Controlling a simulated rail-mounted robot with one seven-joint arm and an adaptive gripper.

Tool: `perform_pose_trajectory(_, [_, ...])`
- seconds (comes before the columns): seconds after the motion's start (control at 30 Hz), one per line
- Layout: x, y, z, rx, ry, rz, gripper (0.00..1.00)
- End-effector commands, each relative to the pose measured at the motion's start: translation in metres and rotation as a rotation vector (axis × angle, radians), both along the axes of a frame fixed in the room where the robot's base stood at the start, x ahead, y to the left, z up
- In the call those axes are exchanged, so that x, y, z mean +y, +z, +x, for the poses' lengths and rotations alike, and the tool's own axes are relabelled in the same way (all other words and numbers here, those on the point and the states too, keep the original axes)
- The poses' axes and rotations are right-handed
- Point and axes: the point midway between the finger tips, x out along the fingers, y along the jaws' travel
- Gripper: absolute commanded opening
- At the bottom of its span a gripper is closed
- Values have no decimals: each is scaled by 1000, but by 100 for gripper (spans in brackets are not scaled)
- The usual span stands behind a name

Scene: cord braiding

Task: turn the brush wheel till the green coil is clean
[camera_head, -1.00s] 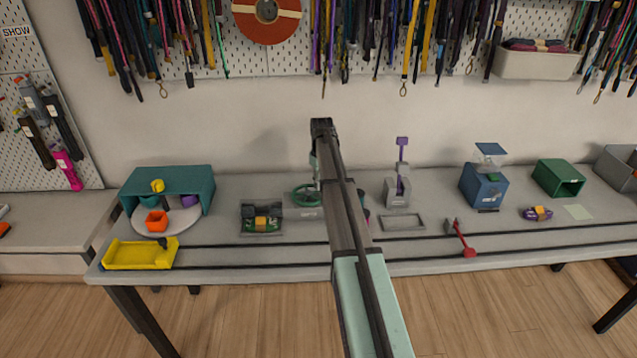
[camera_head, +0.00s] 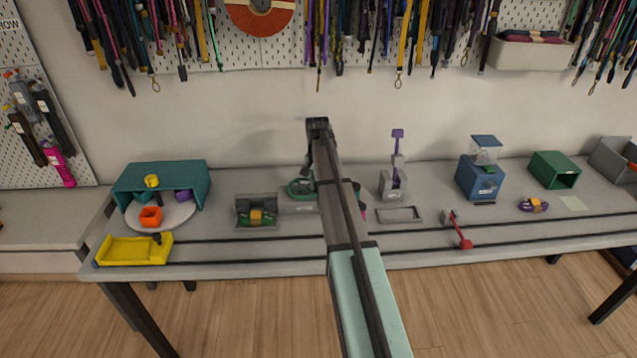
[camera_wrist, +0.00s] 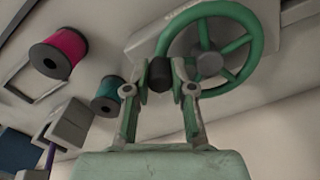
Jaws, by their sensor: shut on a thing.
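The brush wheel (camera_head: 299,188) is a green spoked handwheel on a grey mount, partly hidden behind my arm in the head view. In the wrist view the wheel (camera_wrist: 210,55) fills the upper middle, with a dark knob (camera_wrist: 161,73) on its rim. My gripper (camera_wrist: 160,82) is shut on this knob, one finger on each side. The green coil (camera_head: 243,220), with an orange-yellow band, sits in a dark grey holder (camera_head: 240,204) just left of the wheel. Its surface is too small to judge how clean it is.
Left stand a yellow tray (camera_head: 130,252) and a teal shelter (camera_head: 190,172) over a round plate. A grey stand (camera_head: 392,185) with a purple lever is right of my arm. In the wrist view, a pink spool (camera_wrist: 66,46) and a teal spool (camera_wrist: 107,103) are nearby.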

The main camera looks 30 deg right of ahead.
Motion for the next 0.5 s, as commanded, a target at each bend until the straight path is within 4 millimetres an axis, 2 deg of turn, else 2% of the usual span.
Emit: perform_pose_trajectory(0.5, [25,-2,-13,3,-490,-1,0])
